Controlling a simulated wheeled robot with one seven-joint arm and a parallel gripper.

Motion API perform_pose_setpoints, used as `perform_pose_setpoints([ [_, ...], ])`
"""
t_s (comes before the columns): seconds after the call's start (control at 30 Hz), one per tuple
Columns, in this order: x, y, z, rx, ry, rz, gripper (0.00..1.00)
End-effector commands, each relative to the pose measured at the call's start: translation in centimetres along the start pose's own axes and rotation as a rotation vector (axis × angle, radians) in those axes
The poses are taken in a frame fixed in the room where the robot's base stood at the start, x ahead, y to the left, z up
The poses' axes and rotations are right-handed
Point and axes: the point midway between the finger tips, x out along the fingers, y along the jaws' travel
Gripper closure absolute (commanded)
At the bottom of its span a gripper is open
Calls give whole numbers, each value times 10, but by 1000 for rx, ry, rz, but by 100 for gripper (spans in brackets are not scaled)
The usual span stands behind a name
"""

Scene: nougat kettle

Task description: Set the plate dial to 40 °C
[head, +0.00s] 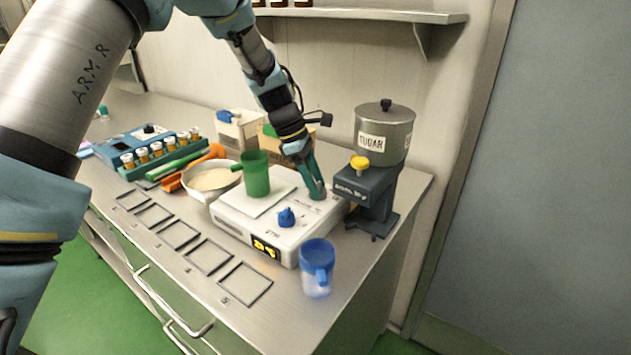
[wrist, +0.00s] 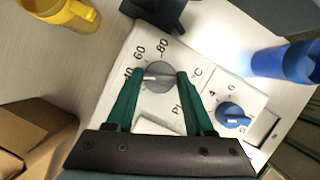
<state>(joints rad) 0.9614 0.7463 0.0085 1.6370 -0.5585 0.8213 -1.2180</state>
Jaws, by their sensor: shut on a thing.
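The white hotplate (head: 232,228) stands on the bench with a lit yellow display (head: 265,248), too small to read surely. Its grey plate dial (wrist: 160,72) shows in the wrist view, with 60 and 80 printed around it and a partly hidden 40 at left. The dial's light pointer mark seems to point left, towards the 40. My gripper (wrist: 158,80) has its green fingers on either side of the dial and is shut on it. In the head view my gripper (head: 318,192) covers most of the dial. A blue knob (wrist: 233,116) sits beside it.
A green beaker (head: 256,178) stands on the plate. The sugar dispenser (head: 385,130) is close at right, the blue jug (head: 317,262) in front. A pan (head: 208,182) stands at left. A yellow cup (wrist: 62,12) shows in the wrist view.

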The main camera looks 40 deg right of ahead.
Motion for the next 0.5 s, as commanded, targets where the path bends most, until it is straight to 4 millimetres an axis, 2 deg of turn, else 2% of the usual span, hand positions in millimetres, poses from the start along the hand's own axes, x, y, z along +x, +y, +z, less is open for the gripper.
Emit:
perform_pose_setpoints([
  [0.47,1,0,-1,11,1,-6,100],
  [0.5,1,0,-1,11,1,-6,42],
])
